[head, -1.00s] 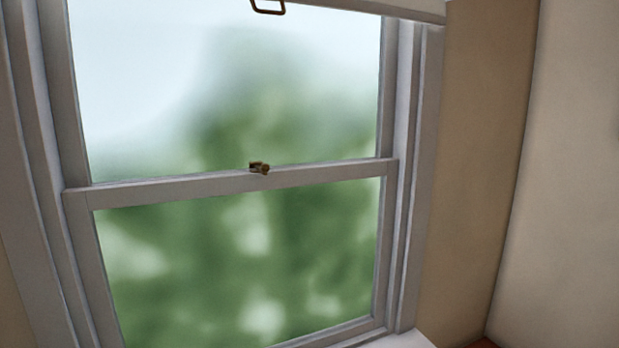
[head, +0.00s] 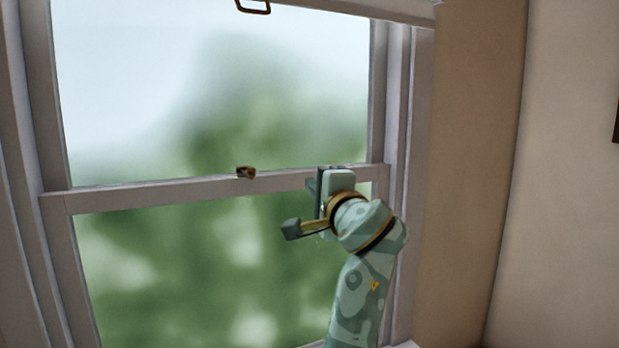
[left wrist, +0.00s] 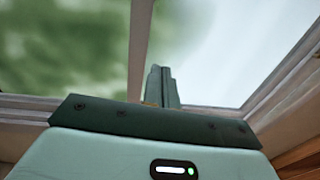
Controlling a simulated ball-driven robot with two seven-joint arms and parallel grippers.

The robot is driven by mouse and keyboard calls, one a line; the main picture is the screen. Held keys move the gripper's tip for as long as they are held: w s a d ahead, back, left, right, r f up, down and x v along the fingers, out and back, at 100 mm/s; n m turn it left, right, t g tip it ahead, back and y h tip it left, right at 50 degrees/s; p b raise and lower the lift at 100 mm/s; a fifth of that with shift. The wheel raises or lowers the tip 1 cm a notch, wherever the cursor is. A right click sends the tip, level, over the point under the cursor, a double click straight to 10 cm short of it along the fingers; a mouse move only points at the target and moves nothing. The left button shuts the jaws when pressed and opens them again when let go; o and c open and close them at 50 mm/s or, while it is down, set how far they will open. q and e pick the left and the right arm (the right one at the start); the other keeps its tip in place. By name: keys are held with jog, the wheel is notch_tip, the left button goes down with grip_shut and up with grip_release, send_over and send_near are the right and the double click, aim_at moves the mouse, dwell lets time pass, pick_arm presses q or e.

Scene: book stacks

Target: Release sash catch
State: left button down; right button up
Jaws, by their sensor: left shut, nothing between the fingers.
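The sash catch (head: 246,172) is a small brass-brown fitting on top of the window's grey meeting rail (head: 150,190), near its middle. It is too small to tell how its lever lies. My left gripper (head: 313,186) is in front of the rail, to the right of the catch and apart from it. In the left wrist view its dark green fingers (left wrist: 162,88) are together with nothing held. I cannot pick out the catch for sure in that view. My right gripper is not in view.
A white blind (head: 350,8) with a brown ring pull (head: 254,5) hangs at the top of the window. The right window jamb (head: 398,110) and beige wall (head: 475,150) stand beyond my arm. The rail left of the catch is clear.

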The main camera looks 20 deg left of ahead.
pick_arm(q)
jog(key=shift+s+a+f+m+g, duration=0.35)
jog(key=shift+s+a+m+g, duration=0.15)
jog(key=shift+s+a+g, duration=0.15)
jog(key=shift+w, duration=0.15)
jog(key=w+a+p, duration=0.1)
jog(key=a, duration=0.2)
jog(key=w+a, duration=0.1)
jog(key=a, duration=0.3)
jog(key=w+a+r+p, duration=0.1)
jog(key=a, duration=0.3)
jog(key=shift+w+r+p, duration=0.1)
jog(key=shift+w+p, duration=0.25)
jog(key=shift+d, duration=0.1)
